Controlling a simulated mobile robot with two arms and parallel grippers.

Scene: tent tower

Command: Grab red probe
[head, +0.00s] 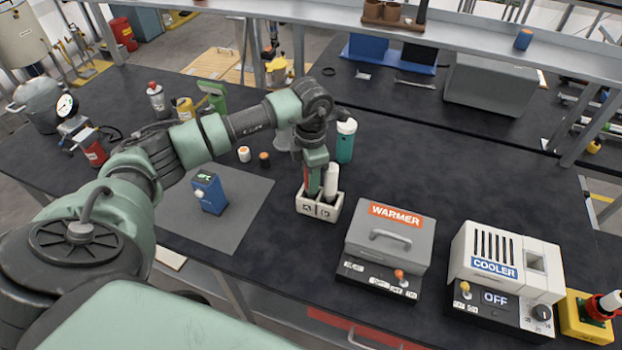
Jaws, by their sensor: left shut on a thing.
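My left gripper (314,182) is over the left slot of a small white two-slot holder (320,211) near the middle of the bench. A narrow red strip, the red probe (306,177), shows at the jaws, which are shut on it. Most of the probe is hidden by the gripper, and I cannot tell whether its lower end is still inside the slot. A white probe (331,182) stands upright in the right slot, close beside the jaws. My right gripper is not in view.
A blue meter (209,193) stands on a grey mat (245,212) to the left. A teal bottle (345,142) is just behind the holder. A grey warmer (390,240) and a white cooler (507,270) are at the front right. The bench right of the bottle is clear.

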